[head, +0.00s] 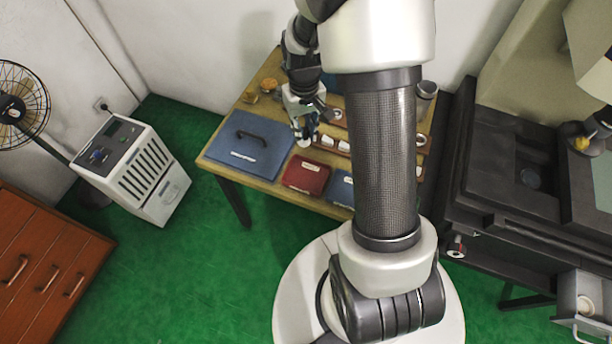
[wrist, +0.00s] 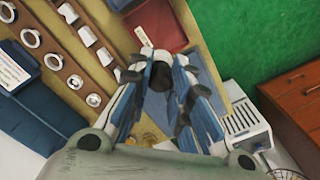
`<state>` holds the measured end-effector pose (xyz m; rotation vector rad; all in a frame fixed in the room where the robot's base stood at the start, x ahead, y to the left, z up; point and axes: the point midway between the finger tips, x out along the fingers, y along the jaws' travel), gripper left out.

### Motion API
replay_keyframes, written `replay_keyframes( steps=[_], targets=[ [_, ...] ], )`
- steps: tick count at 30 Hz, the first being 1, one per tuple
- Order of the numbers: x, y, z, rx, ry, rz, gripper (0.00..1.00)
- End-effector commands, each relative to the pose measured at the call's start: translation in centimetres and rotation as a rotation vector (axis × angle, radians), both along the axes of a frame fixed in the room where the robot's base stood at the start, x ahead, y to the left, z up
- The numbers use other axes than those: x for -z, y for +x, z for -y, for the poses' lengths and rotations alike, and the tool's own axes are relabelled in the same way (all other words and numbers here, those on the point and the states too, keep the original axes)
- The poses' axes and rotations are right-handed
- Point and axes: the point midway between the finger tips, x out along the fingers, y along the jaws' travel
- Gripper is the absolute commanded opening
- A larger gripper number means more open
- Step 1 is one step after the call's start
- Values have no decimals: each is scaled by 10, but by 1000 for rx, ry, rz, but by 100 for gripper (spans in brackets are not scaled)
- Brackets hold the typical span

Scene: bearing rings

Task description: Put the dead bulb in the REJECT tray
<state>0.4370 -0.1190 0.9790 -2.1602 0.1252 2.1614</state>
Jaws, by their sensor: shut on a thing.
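My gripper (head: 305,136) is at the table's middle, just above the red tray in the picture. In the wrist view, my gripper (wrist: 158,62) is shut on a small pale thing, seemingly the bulb (wrist: 161,55); the fingers hide most of it. In the head view, a white bit, probably the bulb (head: 303,142), shows at the fingertips. The red tray (head: 306,176) has a pale label too small to read; I cannot confirm it says REJECT. It also shows in the wrist view (wrist: 165,28), beyond the fingertips. The gripper appears beside the tray, not inside it.
A blue case (head: 238,152) with a black handle lies left of the red tray. A blue tray (head: 341,188) is to its right, partly behind my arm. Wooden racks (wrist: 70,68) hold several white pieces. A dark machine (head: 480,200) stands at right.

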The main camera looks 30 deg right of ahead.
Motion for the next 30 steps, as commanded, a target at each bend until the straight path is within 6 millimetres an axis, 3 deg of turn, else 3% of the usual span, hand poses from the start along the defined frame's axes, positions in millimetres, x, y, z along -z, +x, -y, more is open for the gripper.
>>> replay_keyframes(
  steps=[5, 18, 30],
  targets=[
    [20, -1, 8, 8, 2, -5, 0],
    [134, -1, 7, 7, 1, -4, 0],
    [173, -2, 7, 7, 1, -4, 0]
  ],
)
